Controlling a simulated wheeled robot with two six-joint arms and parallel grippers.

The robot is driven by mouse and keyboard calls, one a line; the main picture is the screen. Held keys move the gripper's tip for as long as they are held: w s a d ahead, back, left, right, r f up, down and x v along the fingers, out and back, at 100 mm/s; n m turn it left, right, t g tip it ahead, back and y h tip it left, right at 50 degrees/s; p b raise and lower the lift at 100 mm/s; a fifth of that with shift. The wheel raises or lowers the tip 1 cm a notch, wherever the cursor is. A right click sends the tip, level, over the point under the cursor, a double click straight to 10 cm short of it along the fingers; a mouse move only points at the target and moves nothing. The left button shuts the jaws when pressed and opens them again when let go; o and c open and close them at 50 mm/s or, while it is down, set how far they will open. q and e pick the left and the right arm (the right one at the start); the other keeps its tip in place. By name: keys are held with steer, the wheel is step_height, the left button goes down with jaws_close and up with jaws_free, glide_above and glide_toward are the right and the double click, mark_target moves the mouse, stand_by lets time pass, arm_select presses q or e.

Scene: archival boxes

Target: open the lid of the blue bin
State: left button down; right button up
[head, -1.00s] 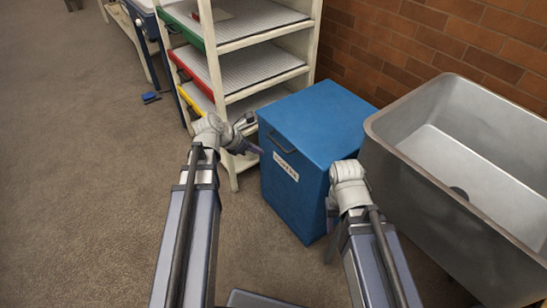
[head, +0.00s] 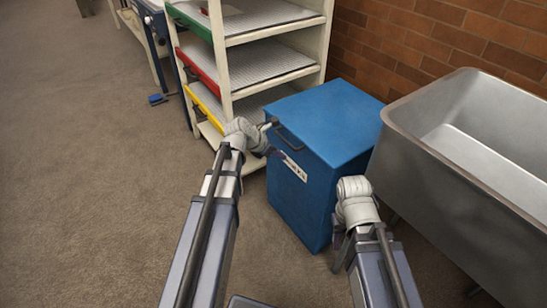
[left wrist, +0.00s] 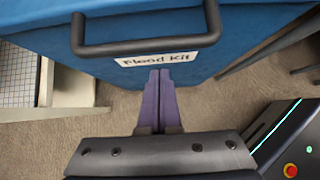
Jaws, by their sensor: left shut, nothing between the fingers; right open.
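The blue bin (head: 305,203) stands on the floor with its flat lid (head: 328,115) down. A dark bar handle (head: 287,138) is at the top of its front, above a white label; in the left wrist view the handle (left wrist: 150,47) spans the top and the label (left wrist: 157,60) reads "Flood Kit". My left gripper (head: 275,154) is at the bin's front, just below the handle. Its purple fingers (left wrist: 160,85) are shut together with nothing between them, pointing toward the label. My right gripper (head: 340,250) hangs low by the bin's right side, open, its fingers partly hidden by my arm.
A white shelf rack (head: 228,60) with green, red and yellow-edged shelves stands close behind the bin on the left. A large metal sink (head: 455,170) is close on the right. A brick wall (head: 400,45) is behind.

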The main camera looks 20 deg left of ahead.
steer(key=shift+r+p, duration=1.8)
steer(key=shift+r, duration=0.25)
